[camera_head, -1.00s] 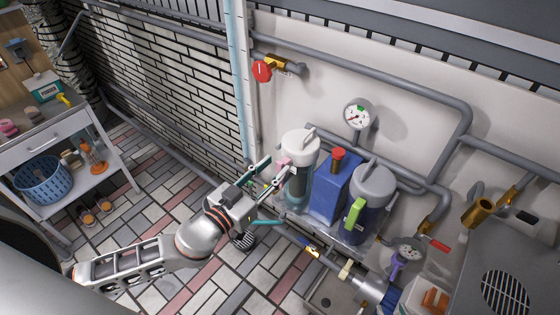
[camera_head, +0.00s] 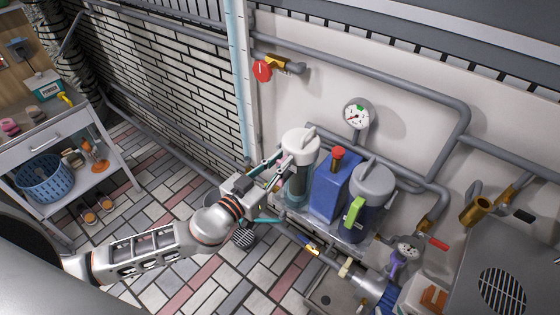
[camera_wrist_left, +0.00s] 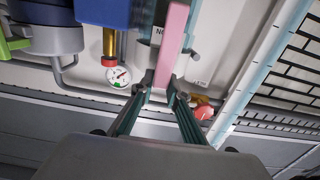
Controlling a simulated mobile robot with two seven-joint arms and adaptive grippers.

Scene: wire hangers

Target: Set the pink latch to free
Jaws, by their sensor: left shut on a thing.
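The pink latch (camera_wrist_left: 173,38) is a flat bar on the white-capped filter canister (camera_head: 300,146). In the wrist view it runs from the top edge down between my left fingers. My left gripper (camera_wrist_left: 161,93) is shut on its lower end, and the fingers hide part of it. In the head view my left gripper (camera_head: 278,168) is at the left side of the canister, and the latch is mostly hidden there. Small printed labels sit on either side of the latch, partly covered. My right gripper is in neither view.
A blue housing (camera_head: 333,188) with a red knob stands right of the canister, then a grey-capped canister (camera_head: 372,190) with a green handle. A red valve (camera_head: 262,70) and a gauge (camera_head: 357,115) are on the wall above.

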